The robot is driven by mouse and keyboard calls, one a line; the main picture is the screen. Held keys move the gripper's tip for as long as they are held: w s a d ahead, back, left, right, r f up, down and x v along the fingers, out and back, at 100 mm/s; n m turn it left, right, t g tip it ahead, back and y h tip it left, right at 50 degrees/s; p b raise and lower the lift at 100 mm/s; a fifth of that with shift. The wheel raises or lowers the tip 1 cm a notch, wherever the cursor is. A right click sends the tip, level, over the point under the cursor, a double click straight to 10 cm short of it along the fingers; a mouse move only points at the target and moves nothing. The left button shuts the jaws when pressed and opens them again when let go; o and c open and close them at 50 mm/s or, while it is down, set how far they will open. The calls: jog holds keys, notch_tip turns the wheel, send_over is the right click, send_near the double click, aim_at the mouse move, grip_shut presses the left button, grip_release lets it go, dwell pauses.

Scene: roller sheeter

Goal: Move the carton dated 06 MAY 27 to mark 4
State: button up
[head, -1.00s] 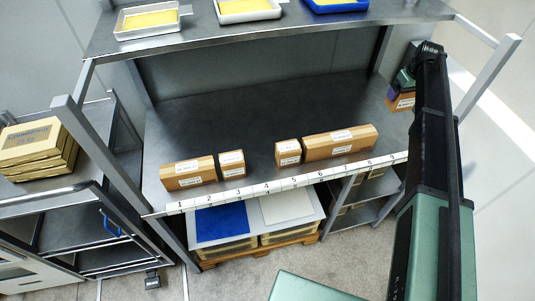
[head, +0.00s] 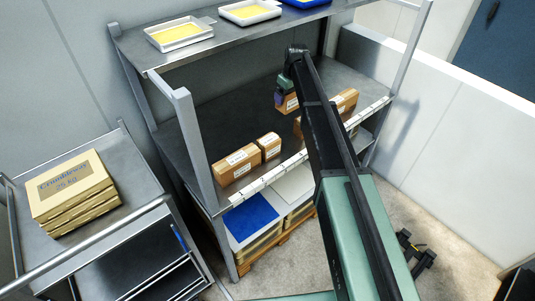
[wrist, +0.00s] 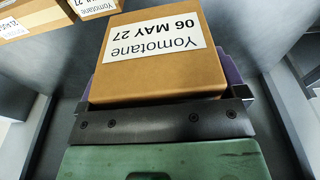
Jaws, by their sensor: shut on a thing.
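The carton dated 06 MAY 27 (wrist: 150,75) is brown with a white "Yomotane" label, upside down in the wrist view. My gripper (wrist: 160,88) is shut on it, with purple pads at its left and right sides. In the head view my gripper (head: 283,93) holds this carton (head: 292,104) over the rear middle of the shelf, behind the row of cartons. Whether it touches the shelf, I cannot tell. The numbered strip (head: 262,183) runs along the shelf's front edge; my arm covers its middle, and mark 4 cannot be made out.
Two cartons, one long (head: 236,166) and one small (head: 268,146), stand at the front left. Another long carton (head: 345,101) and a small one stand partly behind my arm. An upper shelf (head: 215,36) with trays overhangs. The shelf's left rear is clear.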

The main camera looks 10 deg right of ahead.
jog(key=shift+w+d+f, duration=0.15)
jog(key=shift+d+f, duration=0.05)
jog(key=f+b, duration=2)
jog(key=shift+w+d+f, duration=0.15)
jog(key=shift+d+f, duration=0.05)
jog(key=shift+r, duration=0.35)
jog(key=shift+f, duration=0.25)
jog(key=o, duration=0.7)
notch_tip(320, 180, up, 13)
jog(key=s+d+p, duration=0.1)
jog(key=s+p, duration=0.1)
jog(key=p, duration=1)
jog(key=s+m+g+h, duration=0.1)
jog(key=s+m, duration=0.5)
jog(key=s, duration=3)
jog(key=shift+s+a+f+m+g, duration=0.3)
jog(key=shift+s+a+f+m, duration=0.05)
jog(key=shift+a+f+m, duration=0.1)
